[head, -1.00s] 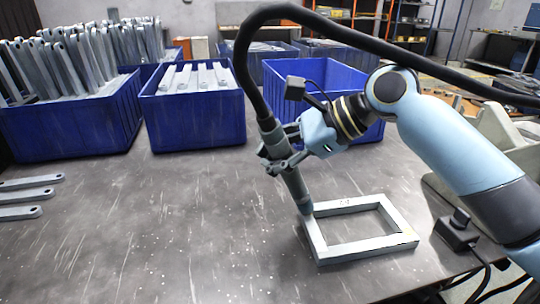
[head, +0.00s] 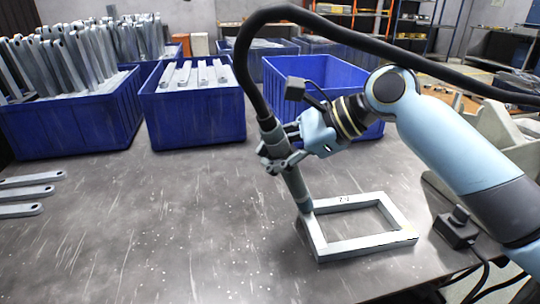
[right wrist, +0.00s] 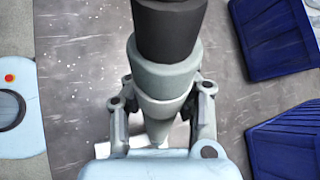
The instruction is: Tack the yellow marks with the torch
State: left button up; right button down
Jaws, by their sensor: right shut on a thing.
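My right gripper (head: 281,150) is shut on the torch (head: 295,186), a grey-green tapered handle with a thick black cable from its top. The torch tilts, and its tip is at the back left corner of the pale metal frame (head: 352,247). I cannot tell whether tip and metal touch. The frame is rectangular and lies flat on the table, with small dark marks on its back bar. A faint yellowish patch shows near its front right corner; other yellow marks cannot be made out. In the right wrist view the torch (right wrist: 165,80) sits between the fingers (right wrist: 162,125). My left gripper is not in view.
Blue bins (head: 195,122) stand along the back of the grey table (head: 150,230), several holding galvanized brackets. Loose brackets (head: 22,209) lie at the left edge. A small black box (head: 456,229) with a cable is right of the frame. The table's middle left is clear.

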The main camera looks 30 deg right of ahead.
aim_at(270, 125)
jog(key=shift+f+p, duration=0.15)
jog(key=shift+p, duration=0.5)
dwell(2.9)
notch_tip(270, 125, up, 6)
jog(key=p, duration=0.8)
jog(key=shift+r, duration=0.25)
jog(key=shift+f, duration=0.15)
dwell(0.8)
